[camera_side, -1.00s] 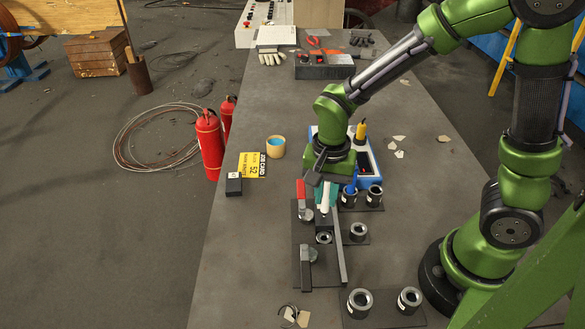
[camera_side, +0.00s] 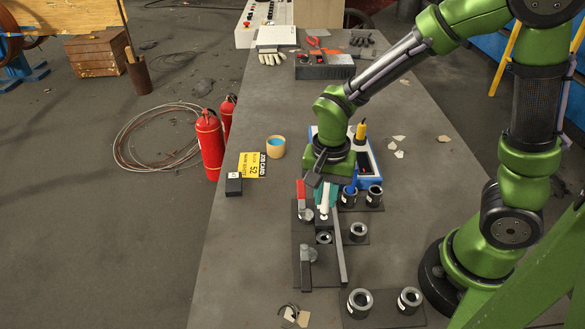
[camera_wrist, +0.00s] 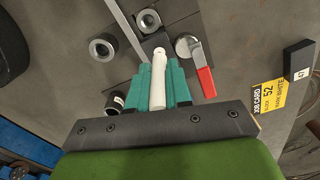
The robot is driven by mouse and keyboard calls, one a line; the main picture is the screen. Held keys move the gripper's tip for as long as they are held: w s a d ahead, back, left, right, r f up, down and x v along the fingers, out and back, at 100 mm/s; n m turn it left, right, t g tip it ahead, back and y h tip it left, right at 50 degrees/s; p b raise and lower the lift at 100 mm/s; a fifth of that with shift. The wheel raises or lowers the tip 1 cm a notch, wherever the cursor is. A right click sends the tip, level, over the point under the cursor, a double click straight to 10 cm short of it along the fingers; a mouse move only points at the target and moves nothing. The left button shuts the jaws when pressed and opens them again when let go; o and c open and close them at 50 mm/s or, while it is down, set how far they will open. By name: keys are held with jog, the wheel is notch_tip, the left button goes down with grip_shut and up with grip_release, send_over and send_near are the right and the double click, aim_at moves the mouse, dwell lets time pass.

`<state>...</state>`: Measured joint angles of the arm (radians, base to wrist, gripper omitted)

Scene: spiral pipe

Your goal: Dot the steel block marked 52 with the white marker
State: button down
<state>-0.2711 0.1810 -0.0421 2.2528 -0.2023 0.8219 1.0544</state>
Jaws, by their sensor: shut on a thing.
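My gripper (camera_side: 325,198) points down over the fixture, its teal fingers (camera_wrist: 158,82) shut on the white marker (camera_wrist: 158,75). The marker's tip end is at or just above a dark steel block (camera_wrist: 155,43) held in the fixture; I cannot tell whether it touches. This block also shows in the side view (camera_side: 323,223), but I cannot read its number. A yellow job card (camera_side: 253,165) reading 52 lies to the left. Beside it is a loose dark block (camera_side: 234,184) with a white label, which looks like 47 in the wrist view (camera_wrist: 299,60).
A red-handled clamp (camera_side: 301,198) and a grey-handled clamp (camera_side: 306,265) flank the fixture. Several steel rings stand nearby, one (camera_side: 358,232) to the right. A blue tray (camera_side: 372,178) and a cup (camera_side: 276,147) are behind. The bench's left front is clear.

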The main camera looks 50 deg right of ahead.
jog(key=shift+r, duration=3.45)
